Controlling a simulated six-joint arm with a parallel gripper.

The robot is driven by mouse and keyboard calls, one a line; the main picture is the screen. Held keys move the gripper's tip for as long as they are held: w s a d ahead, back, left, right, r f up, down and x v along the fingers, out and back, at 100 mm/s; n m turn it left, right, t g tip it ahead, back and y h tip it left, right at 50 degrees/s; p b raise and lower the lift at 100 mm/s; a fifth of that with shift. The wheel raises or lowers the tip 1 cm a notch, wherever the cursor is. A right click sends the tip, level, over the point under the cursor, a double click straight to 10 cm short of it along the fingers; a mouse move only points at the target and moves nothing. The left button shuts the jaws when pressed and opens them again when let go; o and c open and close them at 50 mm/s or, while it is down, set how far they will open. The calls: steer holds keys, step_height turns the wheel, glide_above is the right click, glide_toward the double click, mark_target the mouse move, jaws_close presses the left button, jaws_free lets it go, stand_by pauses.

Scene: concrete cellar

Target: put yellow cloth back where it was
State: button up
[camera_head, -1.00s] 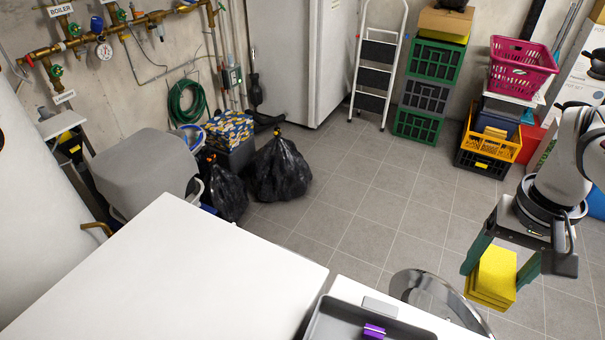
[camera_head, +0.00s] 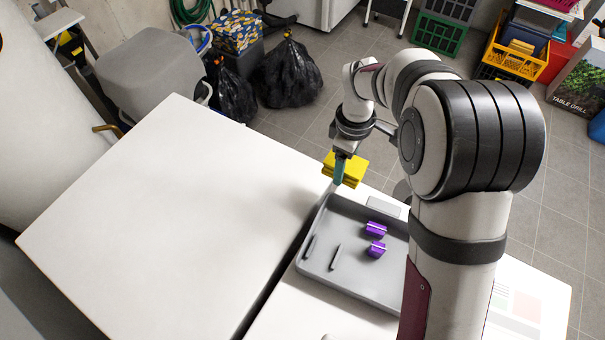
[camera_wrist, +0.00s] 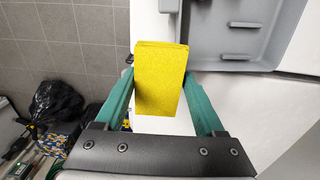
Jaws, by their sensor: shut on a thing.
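The yellow cloth (camera_head: 350,169) is a folded, block-like stack held in my gripper (camera_head: 343,172). It is above the far edge of the white table, near the far left corner of the grey tray (camera_head: 315,254). In the wrist view the yellow cloth (camera_wrist: 160,80) sits between the two green fingers of my gripper (camera_wrist: 160,92), which are shut on it. The white table top shows below it there, and the tray is at the upper right. My arm hides the right part of the tray in the head view.
Two purple items (camera_head: 376,229) and two small dark slim items (camera_head: 335,257) lie in the tray. A light grey flat piece (camera_head: 382,207) is by the tray's far edge. The left white table top (camera_head: 160,200) is bare. A dark gap separates the two tops. Black bags (camera_head: 290,72) stand on the floor.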

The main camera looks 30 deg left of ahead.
glide_above(299, 184)
step_height(299, 184, down, 6)
steer(key=shift+d+f, duration=0.1)
step_height(299, 184, down, 4)
steer(key=shift+f, duration=0.1)
